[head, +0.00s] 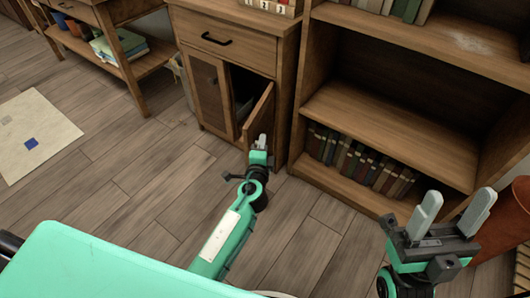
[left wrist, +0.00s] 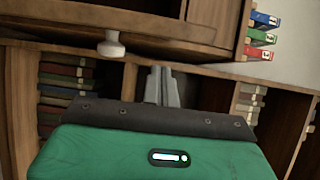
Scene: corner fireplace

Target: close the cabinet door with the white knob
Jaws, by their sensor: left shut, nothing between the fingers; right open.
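The wooden cabinet (head: 212,85) stands at the upper middle of the head view. Its right door (head: 259,117) is partly open, swung out from a dark interior; its left door (head: 206,88) looks shut. In the left wrist view a white knob (left wrist: 111,46) sticks out from a wooden panel at the upper left. I cannot make out the knob in the head view. My left gripper (head: 262,141) is shut and empty, close to the lower part of the open door; contact cannot be told. Its fingers (left wrist: 163,87) are below and right of the knob in the wrist view. My right gripper (head: 457,213) is open and empty.
A bookshelf (head: 395,122) with several books (head: 357,160) stands right of the cabinet, near the open door. A drawer (head: 228,40) with a black handle is above the doors. A side table (head: 132,63) stands at left. The wooden floor (head: 130,185) in front is clear.

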